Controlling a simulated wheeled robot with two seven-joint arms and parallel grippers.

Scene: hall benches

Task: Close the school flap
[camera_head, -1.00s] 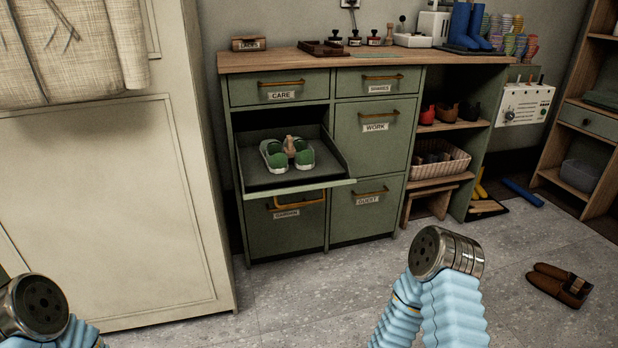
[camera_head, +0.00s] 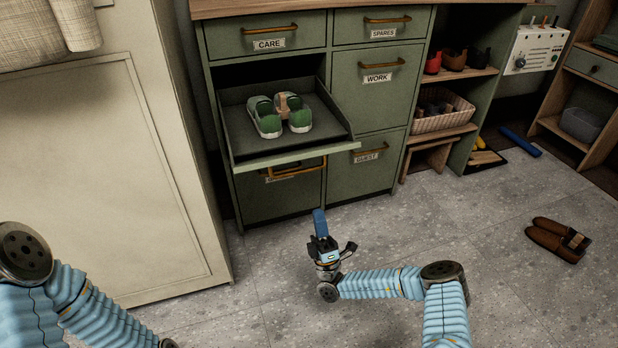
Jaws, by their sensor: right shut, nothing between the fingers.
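The school flap (camera_head: 310,152) is the open front in the middle of the left column of the green cabinet. It is folded down about level, and its own label does not show. A pair of green and white shoes (camera_head: 282,114) with a light brown piece between them rests on its dark inner tray (camera_head: 240,135). My right gripper (camera_head: 319,213) is shut and empty, low in front of the cabinet. It appears below the flap's front edge in the picture, apart from it, with its fingers pointing toward the cabinet. My left arm is at the lower left; its gripper is out of view.
The CARE drawer (camera_head: 265,36), WORK front (camera_head: 375,85) and GUEST front (camera_head: 371,158) are closed. A pale cabinet (camera_head: 95,180) stands close on the left. Brown shoes (camera_head: 558,240) lie on the floor at right.

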